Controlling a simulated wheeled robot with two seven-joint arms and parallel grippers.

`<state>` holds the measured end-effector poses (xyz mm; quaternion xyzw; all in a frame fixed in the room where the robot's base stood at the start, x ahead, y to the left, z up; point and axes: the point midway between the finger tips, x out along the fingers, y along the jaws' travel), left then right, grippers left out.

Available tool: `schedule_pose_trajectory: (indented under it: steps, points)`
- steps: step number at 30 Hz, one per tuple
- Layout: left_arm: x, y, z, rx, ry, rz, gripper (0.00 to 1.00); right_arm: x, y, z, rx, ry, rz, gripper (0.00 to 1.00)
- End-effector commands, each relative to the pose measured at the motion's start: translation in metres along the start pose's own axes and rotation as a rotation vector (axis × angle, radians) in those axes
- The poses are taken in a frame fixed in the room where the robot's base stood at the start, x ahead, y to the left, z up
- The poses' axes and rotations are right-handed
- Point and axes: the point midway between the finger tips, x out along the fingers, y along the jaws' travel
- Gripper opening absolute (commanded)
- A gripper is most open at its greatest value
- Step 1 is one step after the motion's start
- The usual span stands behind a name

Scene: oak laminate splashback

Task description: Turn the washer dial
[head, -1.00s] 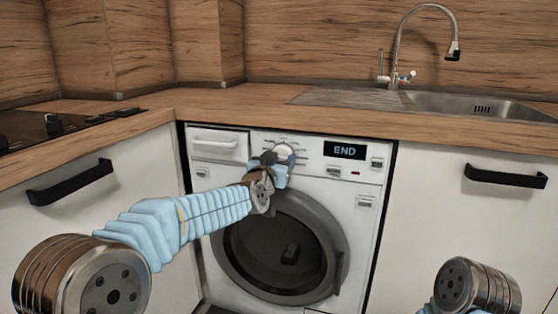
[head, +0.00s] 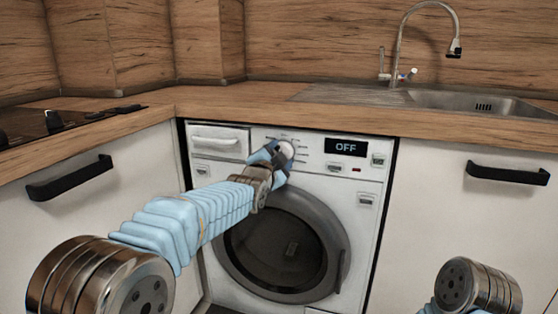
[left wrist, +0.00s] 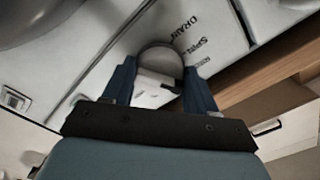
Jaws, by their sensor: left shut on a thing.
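The washer (head: 205,172) is a white front-loader under the wooden counter. Its display (head: 346,147) reads OFF. The round dial (head: 286,149) is on the top panel, left of the display, partly hidden by my gripper. In the left wrist view the dial (left wrist: 160,60) sits between the two blue fingers, with printed labels such as DRAIN beside it. My left gripper (head: 280,155) is at the panel, shut on the dial; it also shows in the left wrist view (left wrist: 160,82). My right gripper is out of view; only part of that arm shows at bottom right.
The round washer door (head: 285,250) is closed, below my left arm. White cabinets with black handles (head: 507,174) stand on both sides. A sink (head: 470,102) with a tap is at the back right, a hob (head: 50,122) at the left.

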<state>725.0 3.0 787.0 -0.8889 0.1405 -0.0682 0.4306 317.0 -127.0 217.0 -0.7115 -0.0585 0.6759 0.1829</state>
Motion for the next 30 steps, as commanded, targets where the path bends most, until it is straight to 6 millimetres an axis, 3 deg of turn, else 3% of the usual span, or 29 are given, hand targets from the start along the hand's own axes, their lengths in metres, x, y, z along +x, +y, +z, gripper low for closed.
schedule_pose_trajectory:
  steps: [15,30]
  points:
    - [0.000,0.003,0.001,0.390,0.001,0.002,0.27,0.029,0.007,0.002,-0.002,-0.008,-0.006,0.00]
    - [0.000,0.001,0.000,0.496,0.000,0.004,0.27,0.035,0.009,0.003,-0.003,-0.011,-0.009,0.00]
